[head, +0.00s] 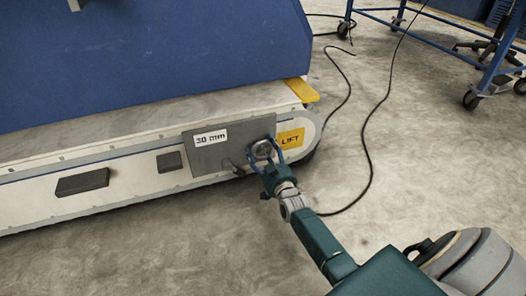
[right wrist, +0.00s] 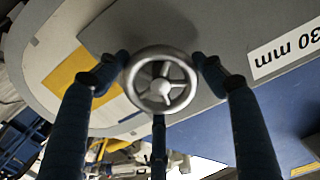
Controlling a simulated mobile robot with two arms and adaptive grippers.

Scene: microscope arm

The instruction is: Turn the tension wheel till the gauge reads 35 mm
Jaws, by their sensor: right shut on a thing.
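The tension wheel (head: 262,149) is a small silver handwheel on a grey plate at the right end of a long low machine. It also shows in the right wrist view (right wrist: 161,83), with its spokes facing me. The gauge label (head: 210,138) on the plate reads 30 mm; in the right wrist view the label (right wrist: 287,47) is upside down. My right gripper (head: 268,160) is shut on the wheel, its blue fingers on either side of the rim. The left gripper is not in either view.
A yellow LIFT label (head: 290,140) sits right of the wheel. A blue bulk (head: 150,50) rests on top of the machine. Black cables (head: 368,150) lie on the concrete floor. A blue wheeled frame (head: 480,60) stands at the upper right.

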